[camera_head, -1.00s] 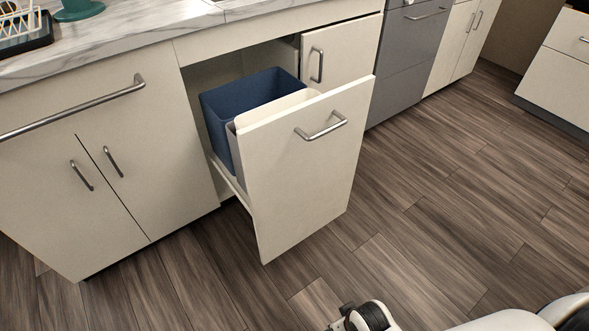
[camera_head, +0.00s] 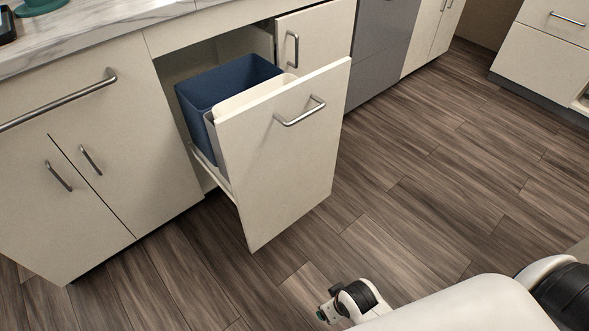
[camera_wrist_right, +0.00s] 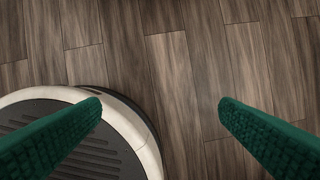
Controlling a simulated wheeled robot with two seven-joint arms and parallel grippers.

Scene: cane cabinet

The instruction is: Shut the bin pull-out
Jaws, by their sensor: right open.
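The bin pull-out (camera_head: 285,165) stands open, its cream front panel well out from the cabinet. A metal bar handle (camera_head: 300,112) is on its upper part. Behind the panel are a dark blue bin (camera_head: 215,88) and a cream bin (camera_head: 262,92), whose lower parts are hidden. In the right wrist view my right gripper (camera_wrist_right: 160,102) is open and empty, its green fingers wide apart above the floor. In the head view part of my right arm shows at the bottom right, apart from the pull-out. My left gripper is not in view.
Closed cabinet doors (camera_head: 75,190) with bar handles stand left of the pull-out, below a marble counter (camera_head: 90,38). A grey appliance front (camera_head: 380,50) is to the right. The wood floor (camera_head: 420,190) in front is clear. Another cabinet (camera_head: 550,55) stands at far right.

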